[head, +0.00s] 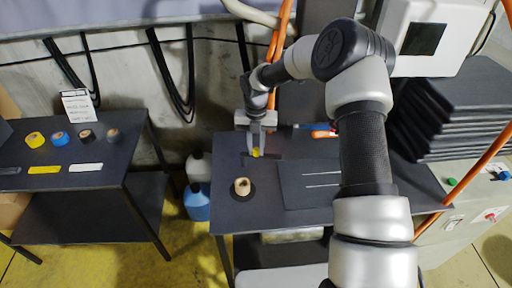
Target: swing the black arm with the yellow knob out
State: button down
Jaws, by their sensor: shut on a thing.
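My gripper (256,146) points down over the left back part of the dark table in the middle. It is shut on the yellow knob (256,153), which shows between and just below the fingertips. The black arm (270,159) lies low beneath the knob, dark against the dark table top, so its outline and exact angle are hard to tell. My gripper hides part of its back side.
A tan roll (241,186) on a black disc stands in front of the gripper. A dark plate (310,184) lies to the right. An orange-handled tool (322,134) lies behind. A side table (60,160) with coloured rolls stands left. Black sheets (455,115) are stacked right.

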aim_at(256, 150)
jog(key=shift+w+r, duration=0.1)
jog(key=c, duration=1.6)
grip_release()
jog(key=shift+o, duration=0.2)
notch_tip(256, 150, up, 17)
jog(key=shift+r, duration=0.15)
